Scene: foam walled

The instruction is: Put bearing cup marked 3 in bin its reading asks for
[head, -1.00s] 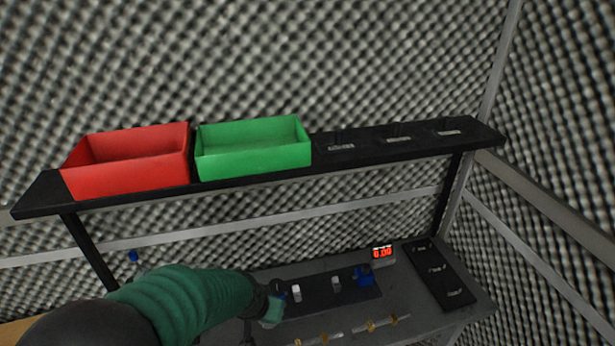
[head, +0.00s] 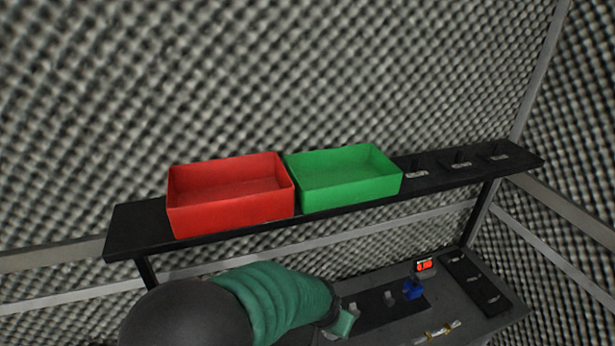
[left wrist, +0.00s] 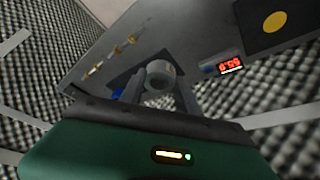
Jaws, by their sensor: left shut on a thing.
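My left gripper (left wrist: 163,88) is shut on a grey round bearing cup (left wrist: 160,72) in the left wrist view; no number on it can be read. In the head view my green left arm reaches down to the bench and hides the fingertips. The red bin (head: 230,212) and the green bin (head: 350,190) stand side by side on the black shelf, both open at the top. A small red-lit display (head: 424,266) stands on the bench, its digits too small to read surely; it also shows in the left wrist view (left wrist: 230,65). My right gripper is not in view.
The black shelf (head: 140,232) has several small labelled posts at its right end. On the bench are a dark mat with a grey piece (head: 389,297) and a blue block (head: 413,290), brass-coloured parts (head: 438,332) and a black strip (head: 478,285) at the right.

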